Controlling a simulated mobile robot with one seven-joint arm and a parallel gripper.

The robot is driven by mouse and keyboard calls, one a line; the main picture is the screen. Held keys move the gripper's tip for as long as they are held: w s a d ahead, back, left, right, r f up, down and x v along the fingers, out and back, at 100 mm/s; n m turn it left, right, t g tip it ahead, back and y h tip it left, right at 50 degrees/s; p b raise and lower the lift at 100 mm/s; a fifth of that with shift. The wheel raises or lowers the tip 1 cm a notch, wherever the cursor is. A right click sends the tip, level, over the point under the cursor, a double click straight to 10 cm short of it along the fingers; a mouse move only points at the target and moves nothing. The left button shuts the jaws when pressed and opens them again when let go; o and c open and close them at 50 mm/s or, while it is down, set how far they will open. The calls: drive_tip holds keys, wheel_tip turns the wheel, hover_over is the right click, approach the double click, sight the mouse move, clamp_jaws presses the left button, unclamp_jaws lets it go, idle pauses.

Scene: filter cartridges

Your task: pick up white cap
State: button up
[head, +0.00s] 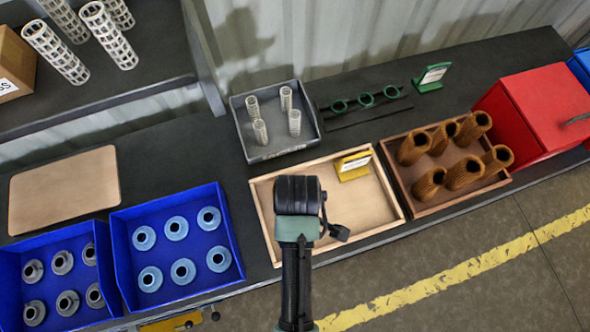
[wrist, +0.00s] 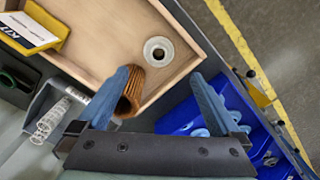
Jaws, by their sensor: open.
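In the wrist view a white cap (wrist: 159,51), a round ring with a dark hole, lies on the floor of the wooden kit tray (head: 385,196) near its edge. A brown pleated filter (wrist: 131,93) stands in the same tray, partly hidden behind my left finger. My gripper (wrist: 164,75) is open, with the cap showing just beyond the gap between its fingertips; nothing is held. In the head view my arm and wrist cover part of the tray, so neither cap nor filter shows there.
A yellow KIT card (head: 354,166) stands in the tray. A blue bin of light-blue caps (head: 234,268) and one of grey caps (head: 14,305) are left. A grey tray of mesh tubes (head: 272,152) is behind; a brown filter crate (head: 398,184) and red box (head: 545,105) are right.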

drive_tip(key=f, duration=0.5)
drive_tip(key=shift+s+a+f, duration=0.15)
drive_tip(key=shift+s+f, duration=0.1)
drive_tip(key=shift+f, duration=0.15)
drive_tip(key=shift+w+f+p, duration=0.2)
drive_tip(key=shift+w+f, duration=0.05)
drive_tip(key=shift+f, duration=1.4)
drive_tip(key=shift+w+f+p, duration=0.15)
drive_tip(key=shift+w+f, duration=0.05)
drive_tip(key=shift+f, duration=1.4)
drive_tip(key=c, duration=1.2)
drive_tip(key=shift+o, duration=0.2)
drive_tip(key=shift+r, duration=0.1)
